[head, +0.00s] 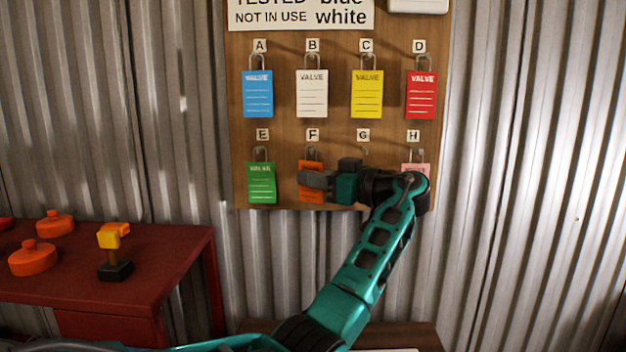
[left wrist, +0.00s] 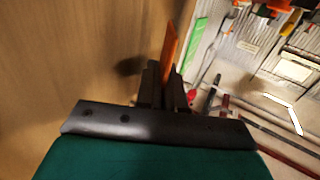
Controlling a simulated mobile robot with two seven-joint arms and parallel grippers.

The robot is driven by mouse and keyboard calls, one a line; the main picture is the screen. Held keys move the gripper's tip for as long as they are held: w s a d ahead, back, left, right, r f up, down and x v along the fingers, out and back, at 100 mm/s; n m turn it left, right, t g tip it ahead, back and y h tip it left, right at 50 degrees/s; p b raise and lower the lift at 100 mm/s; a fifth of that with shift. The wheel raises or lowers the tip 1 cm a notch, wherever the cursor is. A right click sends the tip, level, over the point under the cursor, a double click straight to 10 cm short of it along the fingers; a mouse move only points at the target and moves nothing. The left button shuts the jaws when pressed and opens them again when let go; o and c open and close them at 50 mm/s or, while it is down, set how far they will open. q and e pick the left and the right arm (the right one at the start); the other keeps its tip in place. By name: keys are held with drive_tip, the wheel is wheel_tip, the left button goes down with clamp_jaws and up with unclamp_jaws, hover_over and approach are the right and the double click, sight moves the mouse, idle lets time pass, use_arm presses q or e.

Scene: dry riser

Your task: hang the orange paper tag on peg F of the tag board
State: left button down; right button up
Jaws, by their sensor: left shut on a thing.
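The orange paper tag (head: 311,195) is at peg F on the wooden tag board (head: 337,115) in the head view, partly hidden behind my left gripper (head: 312,179). In the left wrist view the orange tag (left wrist: 170,46) stands edge-on between the fingers of the left gripper (left wrist: 164,88), which is shut on it close to the board. The label F (head: 312,134) is directly above the tag. Whether the tag's loop is around the peg cannot be told. My right gripper is not in view.
Blue, white, yellow and red tags hang on A to D. A green tag (head: 261,183) hangs on E, left of the gripper. A pink tag (head: 415,168) at H is partly behind my arm. G shows no tag. A red table (head: 150,245) stands at lower left.

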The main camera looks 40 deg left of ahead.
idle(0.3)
use_arm(q)
drive_tip(key=c, duration=1.2)
unclamp_jaws()
drive_tip(key=shift+d, duration=0.1)
drive_tip(key=d, duration=0.4)
drive_tip(key=w+d, duration=0.1)
drive_tip(key=d, duration=0.3)
drive_tip(key=w+d, duration=0.1)
drive_tip(key=d, duration=0.3)
drive_tip(key=shift+w+d, duration=0.1)
drive_tip(key=shift+d, duration=0.2)
